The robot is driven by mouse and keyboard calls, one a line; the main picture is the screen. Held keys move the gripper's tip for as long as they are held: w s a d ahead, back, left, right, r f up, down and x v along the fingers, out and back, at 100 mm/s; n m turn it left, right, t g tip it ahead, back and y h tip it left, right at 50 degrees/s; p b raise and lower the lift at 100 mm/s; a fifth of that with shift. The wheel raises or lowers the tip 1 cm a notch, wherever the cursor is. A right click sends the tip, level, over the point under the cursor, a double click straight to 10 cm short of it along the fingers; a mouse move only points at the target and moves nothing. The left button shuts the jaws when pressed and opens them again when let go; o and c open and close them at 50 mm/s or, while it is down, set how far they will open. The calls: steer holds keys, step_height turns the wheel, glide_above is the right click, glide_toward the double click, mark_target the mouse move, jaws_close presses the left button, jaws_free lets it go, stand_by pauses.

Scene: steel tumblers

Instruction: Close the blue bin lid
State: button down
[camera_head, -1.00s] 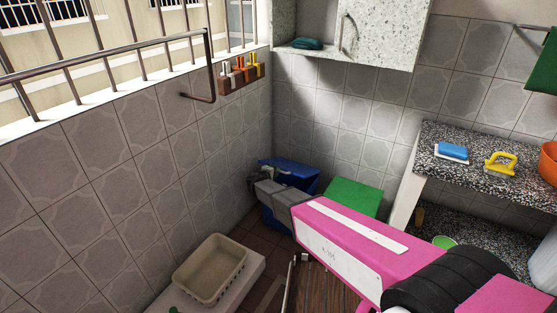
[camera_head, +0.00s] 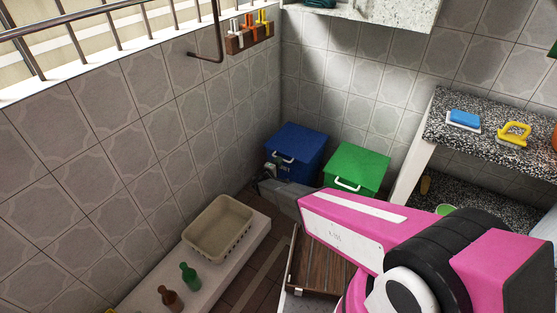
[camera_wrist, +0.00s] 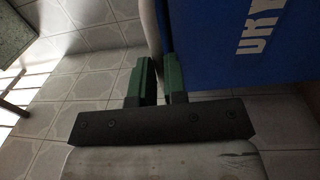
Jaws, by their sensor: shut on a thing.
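The blue bin (camera_head: 298,168) stands in the corner by the left wall. Its blue lid (camera_head: 300,137) lies flat over the top and looks down, with no opening showing. A white handle (camera_head: 282,158) sits on the lid's front edge. My gripper (camera_head: 270,167) is at that handle, partly hidden by my wrist. In the wrist view its two green-tipped fingers (camera_wrist: 160,82) stand close together with a pale bar between them, shut on what appears to be the handle. The blue bin's lettered side (camera_wrist: 245,45) fills the upper right there.
A green bin (camera_head: 355,165) with a shut lid stands right of the blue one. A beige basket (camera_head: 220,228), a green bottle (camera_head: 189,275) and a brown bottle (camera_head: 170,299) are on the low ledge. A granite counter (camera_head: 480,145) stands at right.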

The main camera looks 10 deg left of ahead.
steer(key=c, duration=1.2)
jaws_free()
steer(key=shift+w+d, duration=0.1)
steer(key=shift+o, duration=0.2)
steer(key=r+v, duration=0.1)
steer(key=v, duration=0.9)
steer(key=shift+s+a+f, duration=0.2)
steer(key=shift+s+f, duration=0.2)
steer(key=shift+f, duration=0.15)
